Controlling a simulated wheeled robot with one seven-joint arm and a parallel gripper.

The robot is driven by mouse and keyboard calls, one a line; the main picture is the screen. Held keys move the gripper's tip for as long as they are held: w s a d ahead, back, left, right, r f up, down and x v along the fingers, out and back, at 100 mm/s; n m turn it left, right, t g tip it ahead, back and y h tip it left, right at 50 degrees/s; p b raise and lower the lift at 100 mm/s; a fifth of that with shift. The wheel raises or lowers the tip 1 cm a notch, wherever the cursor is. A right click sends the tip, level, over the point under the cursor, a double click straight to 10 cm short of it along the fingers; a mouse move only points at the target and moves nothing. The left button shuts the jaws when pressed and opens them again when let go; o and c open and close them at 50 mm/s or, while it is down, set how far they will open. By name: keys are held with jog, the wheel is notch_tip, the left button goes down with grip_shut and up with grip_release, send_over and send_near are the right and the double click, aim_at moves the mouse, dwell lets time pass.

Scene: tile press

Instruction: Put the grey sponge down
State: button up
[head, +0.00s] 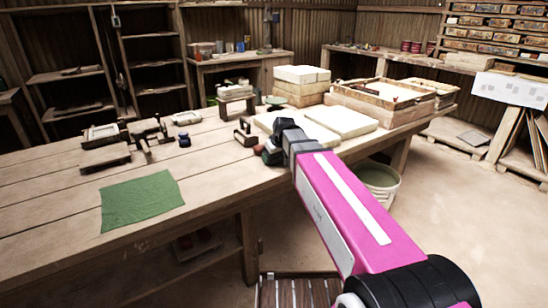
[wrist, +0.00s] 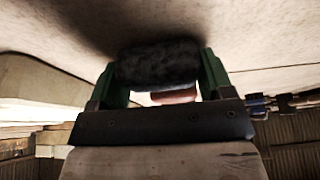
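The grey sponge (wrist: 157,63) is a dark, rough block between the two green fingers of my gripper (wrist: 158,72) in the wrist view. The fingers press on its two ends, so my gripper is shut on it. The pale work surface lies close to the sponge with a dark shadow beside it; I cannot tell whether they touch. In the head view my gripper (head: 270,153) is at the right part of the wooden table (head: 60,230), beside the pale slabs. My arm hides most of the gripper and sponge there.
Pale slabs (head: 340,121) lie just behind my gripper, with stacked blocks (head: 300,75) and a wooden frame box (head: 380,92) beyond. Small tools and a press-like stand (head: 150,132) are to the left. A green cloth (head: 140,200) lies at front left. A bucket (head: 378,182) stands below the edge.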

jog(key=shift+s+f, duration=0.1)
jog(key=shift+o, duration=0.6)
jog(key=v, duration=1.2)
jog(key=shift+r, duration=0.25)
jog(key=shift+a, duration=0.1)
